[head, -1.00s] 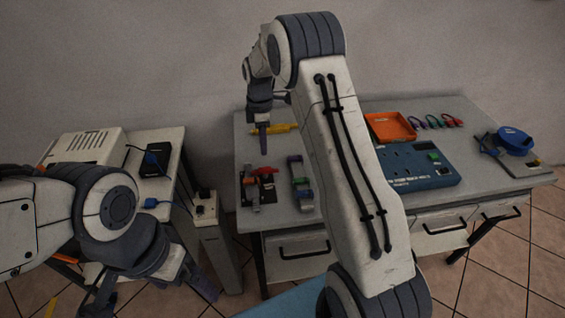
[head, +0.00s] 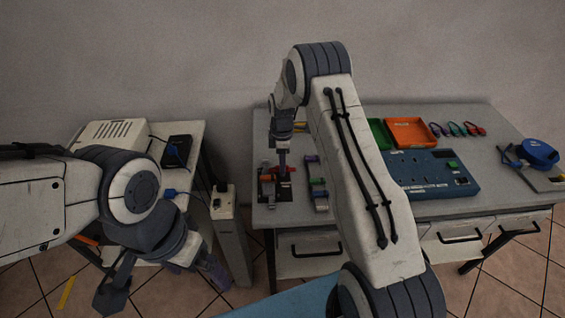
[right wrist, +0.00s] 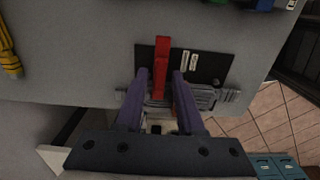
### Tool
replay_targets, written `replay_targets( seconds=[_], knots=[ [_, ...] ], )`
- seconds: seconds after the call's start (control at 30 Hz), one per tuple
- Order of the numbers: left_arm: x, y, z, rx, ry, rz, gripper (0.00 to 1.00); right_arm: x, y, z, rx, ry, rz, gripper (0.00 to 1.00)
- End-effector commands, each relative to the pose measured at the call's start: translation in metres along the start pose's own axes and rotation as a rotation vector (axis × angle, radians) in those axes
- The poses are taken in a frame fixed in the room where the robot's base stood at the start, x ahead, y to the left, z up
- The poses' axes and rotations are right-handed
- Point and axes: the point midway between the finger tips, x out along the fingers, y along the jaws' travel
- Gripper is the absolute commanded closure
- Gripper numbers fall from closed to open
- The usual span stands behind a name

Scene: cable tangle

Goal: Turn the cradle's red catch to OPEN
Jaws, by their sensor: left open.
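The cradle (head: 268,197) is a dark plate with grey parts at the left of the workbench. In the right wrist view its black plate (right wrist: 213,67) carries small white labels, too small to read. The red catch (right wrist: 161,66) is a straight lever standing out over the plate; it also shows in the head view (head: 267,177). My right gripper (right wrist: 162,82) is open, with one purple finger on each side of the catch and gaps visible. In the head view my right gripper (head: 283,172) points down at the cradle. My left gripper (head: 162,285) is open and empty, low at the left.
A grey holder with coloured ends (head: 317,185) stands right of the cradle. A blue box (head: 435,175), orange tray (head: 410,132), several coloured clips and a blue reel (head: 540,152) lie further right. A side table (head: 190,150) holds a black box (head: 177,151).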

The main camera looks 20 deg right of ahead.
Motion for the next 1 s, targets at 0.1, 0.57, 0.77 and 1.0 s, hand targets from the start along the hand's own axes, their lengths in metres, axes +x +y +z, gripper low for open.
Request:
replay_targets(
  seconds=[0.1, 0.57, 0.77, 1.0],
  knots=[
    [0.0000, 0.0000, 0.0000, 0.000, 0.000, 0.000, 0.00, -0.0002, 0.0000, 0.0003, 0.000, 0.000, 0.000, 1.00],
    [0.0019, -0.0001, 0.0001, 0.000, 0.000, 0.000, 0.00, -0.0001, 0.0001, 0.0006, 0.073, 0.000, 0.000, 1.00],
    [0.0047, -0.0004, 0.0003, 0.000, 0.000, 0.000, 0.00, 0.0002, 0.0001, 0.0007, 0.209, 0.000, 0.000, 1.00],
    [0.0082, -0.0006, 0.0005, 0.000, 0.000, 0.000, 0.00, 0.0002, -0.0001, 0.0008, 0.432, -0.001, -0.001, 1.00]
  ],
)
